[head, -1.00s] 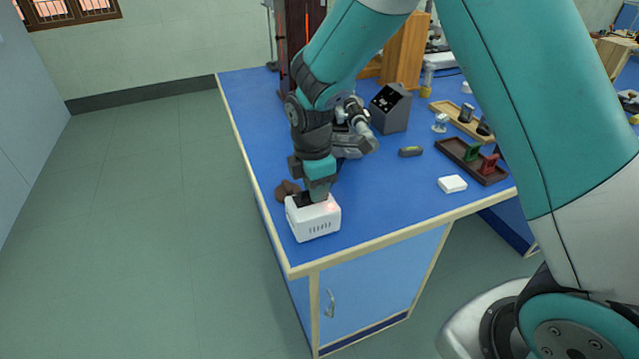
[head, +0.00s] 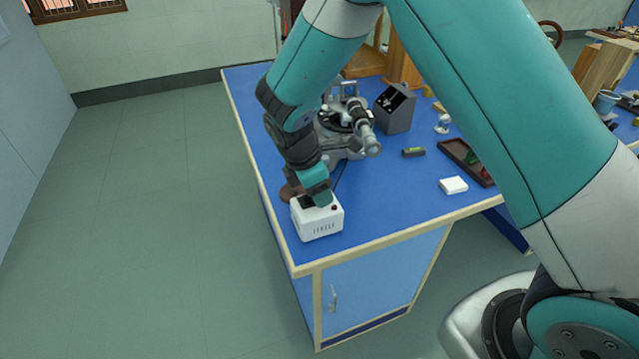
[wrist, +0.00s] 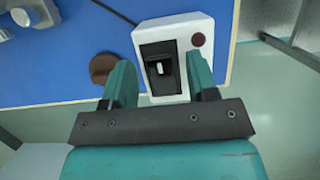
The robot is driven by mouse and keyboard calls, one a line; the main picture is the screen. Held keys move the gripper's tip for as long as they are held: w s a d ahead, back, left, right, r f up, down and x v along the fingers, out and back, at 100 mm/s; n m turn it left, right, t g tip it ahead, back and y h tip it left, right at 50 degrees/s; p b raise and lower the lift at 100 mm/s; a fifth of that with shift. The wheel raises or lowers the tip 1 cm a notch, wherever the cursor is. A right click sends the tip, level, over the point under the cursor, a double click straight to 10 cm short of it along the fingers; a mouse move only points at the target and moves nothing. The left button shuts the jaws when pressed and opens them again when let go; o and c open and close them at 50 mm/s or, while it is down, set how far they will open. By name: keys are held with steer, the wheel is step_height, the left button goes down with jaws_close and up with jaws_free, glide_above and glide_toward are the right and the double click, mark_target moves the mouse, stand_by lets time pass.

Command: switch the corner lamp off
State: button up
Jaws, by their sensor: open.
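A white box (head: 318,224) with slots in its front stands at the near left corner of the blue bench. In the wrist view, the white box (wrist: 176,32) has a black rocker switch (wrist: 160,70) with a pale mark on it. Beside the switch is a dark red, unlit indicator (wrist: 198,40). My gripper (head: 318,197) is over the box top, pointing down. In the wrist view, my gripper (wrist: 161,80) is open and empty, its fingers to either side of the switch. I cannot tell whether it touches the box. No lamp bulb shows clearly.
A brown round piece (wrist: 103,67) lies beside the box. A spectrometer (head: 347,125) stands behind my gripper, with a grey slanted meter box (head: 395,108) to its right. A white block (head: 453,185) lies at the right. Floor left of the bench is clear.

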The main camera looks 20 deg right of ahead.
steer(key=v, duration=1.7)
steer(key=shift+r, duration=0.2)
steer(key=s+r+m+y, duration=0.2)
steer(key=s+m, duration=0.3)
steer(key=s, duration=0.7)
steer(key=s+r+m+y, duration=0.2)
steer(key=s+m+y, duration=0.3)
steer(key=s, duration=0.7)
steer(key=shift+s+d+r+m+y, duration=0.2)
steer(key=shift+s+d+m+y, duration=0.1)
steer(key=shift+d+m, duration=0.1)
